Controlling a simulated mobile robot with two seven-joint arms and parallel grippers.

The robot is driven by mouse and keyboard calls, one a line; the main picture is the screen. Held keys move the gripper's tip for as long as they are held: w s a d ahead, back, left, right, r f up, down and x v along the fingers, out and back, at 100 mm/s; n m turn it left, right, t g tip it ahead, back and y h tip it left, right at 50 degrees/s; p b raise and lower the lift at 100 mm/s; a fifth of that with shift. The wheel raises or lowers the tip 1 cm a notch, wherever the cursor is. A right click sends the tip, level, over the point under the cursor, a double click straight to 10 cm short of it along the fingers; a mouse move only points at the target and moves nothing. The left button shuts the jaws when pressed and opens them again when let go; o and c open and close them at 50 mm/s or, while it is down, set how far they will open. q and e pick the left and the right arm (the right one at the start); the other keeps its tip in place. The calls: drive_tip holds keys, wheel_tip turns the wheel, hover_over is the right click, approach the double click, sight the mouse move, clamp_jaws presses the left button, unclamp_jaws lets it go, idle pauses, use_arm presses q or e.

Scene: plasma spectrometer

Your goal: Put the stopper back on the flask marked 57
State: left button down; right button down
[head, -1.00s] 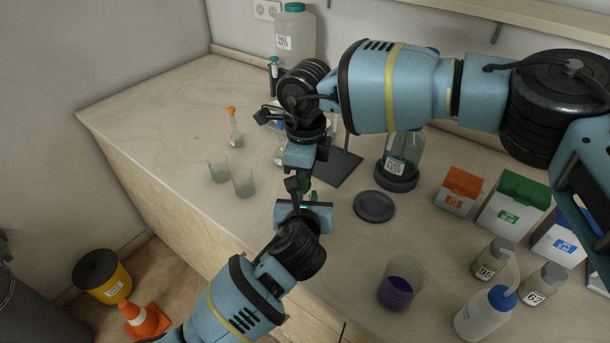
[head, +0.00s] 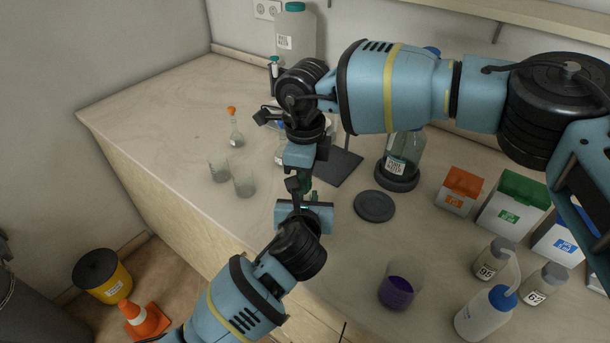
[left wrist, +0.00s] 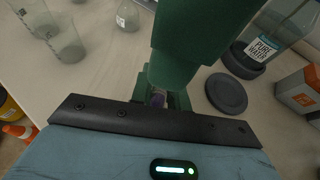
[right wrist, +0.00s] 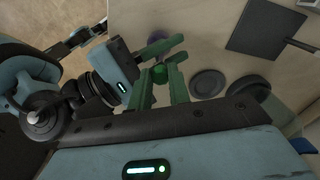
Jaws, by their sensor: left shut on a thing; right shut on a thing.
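My two grippers meet above the front of the bench. My right gripper (head: 305,188) comes down from above, shut on a green stopper (right wrist: 160,73) that shows between its green fingers in the right wrist view. My left gripper (head: 303,204) reaches in from below, shut on a flask that is mostly hidden. The number 57 is not readable. Whether the stopper touches the flask's mouth is hidden.
A flask with an orange stopper (head: 236,135) and two empty beakers (head: 244,182) stand at left. A dark round disc (head: 374,206) lies right of the grippers. A beaker of purple liquid (head: 396,291), a wash bottle (head: 484,314) and boxes (head: 512,203) stand at right.

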drive_tip(key=shift+s+f, duration=0.25)
drive_tip(key=shift+f, duration=0.7)
drive_tip(key=shift+s+f, duration=0.25)
drive_tip(key=shift+f, duration=0.65)
drive_tip(key=shift+r+g, duration=0.1)
drive_tip(key=shift+g, duration=0.2)
drive_tip(key=shift+r, duration=0.35)
drive_tip(key=shift+d+r, duration=0.25)
drive_tip(key=shift+r, duration=0.25)
idle(0.8)
drive_tip(key=shift+w+d+f, duration=0.15)
drive_tip(key=shift+d+f, duration=0.05)
drive_tip(key=shift+f, duration=0.15)
idle(0.8)
drive_tip(key=c, duration=1.6)
unclamp_jaws()
drive_tip(key=shift+w+r, duration=0.1)
drive_tip(key=shift+r, duration=2.1)
